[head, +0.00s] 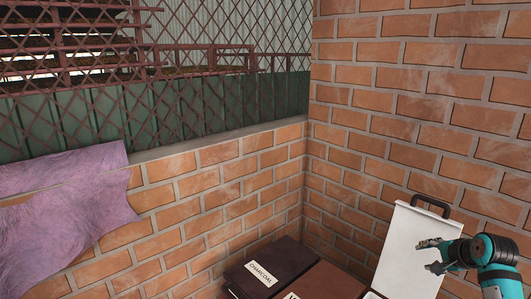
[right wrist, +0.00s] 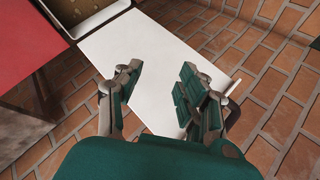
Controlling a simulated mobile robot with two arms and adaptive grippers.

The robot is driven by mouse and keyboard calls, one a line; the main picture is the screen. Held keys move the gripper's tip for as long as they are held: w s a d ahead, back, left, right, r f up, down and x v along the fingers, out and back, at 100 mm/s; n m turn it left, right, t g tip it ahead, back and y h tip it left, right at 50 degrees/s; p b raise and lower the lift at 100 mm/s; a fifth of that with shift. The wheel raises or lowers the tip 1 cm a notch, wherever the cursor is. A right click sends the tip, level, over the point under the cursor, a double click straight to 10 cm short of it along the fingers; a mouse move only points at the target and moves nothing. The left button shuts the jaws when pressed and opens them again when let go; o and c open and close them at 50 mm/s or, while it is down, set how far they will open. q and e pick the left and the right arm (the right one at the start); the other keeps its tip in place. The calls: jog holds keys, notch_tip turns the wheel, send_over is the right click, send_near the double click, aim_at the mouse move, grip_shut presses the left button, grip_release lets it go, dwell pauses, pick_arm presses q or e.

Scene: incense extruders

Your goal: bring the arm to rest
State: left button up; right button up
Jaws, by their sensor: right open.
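My right gripper (head: 432,255) is at the lower right of the head view, in front of a white panel with a dark handle. In the right wrist view the right gripper (right wrist: 156,88) has its two fingers apart with nothing between them. The white panel (right wrist: 135,48) lies beyond the fingers there. My left gripper is in neither view.
The white panel (head: 408,235) stands near the brick wall (head: 420,100). A dark box labelled charcoal (head: 262,268) and a brown box (head: 325,284) sit at the bottom. Purple cloth (head: 70,210) hangs over the low wall at left. A red surface (right wrist: 40,50) shows in the wrist view.

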jog(key=s+a+f+n+g, duration=0.3)
jog(key=s+a+f+n, duration=0.7)
jog(key=s+a+f, duration=0.55)
jog(key=s+a+n+g, duration=0.1)
jog(key=s+a+n, duration=0.4)
jog(key=s, duration=0.7)
jog(key=s+a+n+g, duration=0.2)
jog(key=s+a+n, duration=0.25)
jog(key=s, duration=0.65)
notch_tip(320, 180, down, 29)
jog(key=b, duration=0.5)
jog(key=s+d+f+g+b, duration=0.1)
jog(key=s+f+b, duration=0.1)
jog(key=s+f, duration=0.7)
jog(key=s+d+f+g+b, duration=0.1)
jog(key=s+f+b, duration=0.1)
jog(key=s+f, duration=0.7)
notch_tip(320, 180, down, 5)
jog(key=shift+d+f, duration=0.15)
jog(key=shift+d, duration=0.2)
